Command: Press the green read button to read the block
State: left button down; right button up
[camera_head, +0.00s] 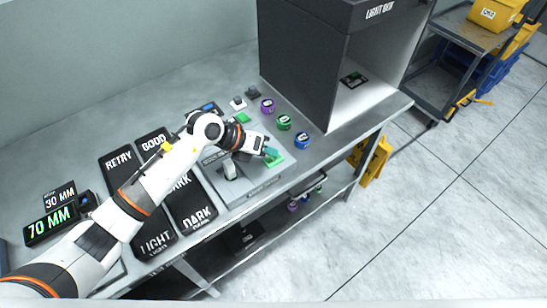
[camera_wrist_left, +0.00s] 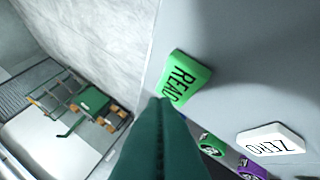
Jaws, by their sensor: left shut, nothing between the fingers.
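The green read button (camera_head: 275,161) is at the right end of the grey device (camera_head: 262,184) on the bench. In the left wrist view it is a green block marked READ (camera_wrist_left: 187,73). My left gripper (camera_head: 270,152) is shut and empty, its teal fingers pointing at the button. In the left wrist view the shut fingertips (camera_wrist_left: 166,101) overlap the button's lower edge; I cannot tell whether they touch it. A pale upright piece (camera_head: 230,172) stands on the device, partly beside my arm. I cannot make out the block for certain. My right gripper is not in view.
A white ZERO button (camera_wrist_left: 270,141) is near READ. Purple (camera_head: 267,105), green (camera_head: 284,122) and blue (camera_head: 302,140) pucks line the bench behind. A dark light box (camera_head: 305,65) stands at the back. Labelled black trays (camera_head: 157,226) lie left. Open floor is right.

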aim_at(268, 160)
pick_arm(q)
jog(key=shift+f+b, duration=0.35)
jog(key=shift+f, duration=0.1)
jog(key=shift+f+b, duration=0.35)
jog(key=shift+f, duration=0.15)
dwell(0.6)
jog(key=shift+r, duration=0.1)
jog(key=shift+r+p, duration=0.75)
jog(key=shift+r, duration=0.1)
notch_tip(268, 160, up, 5)
jog(key=p, duration=0.4)
dwell(0.4)
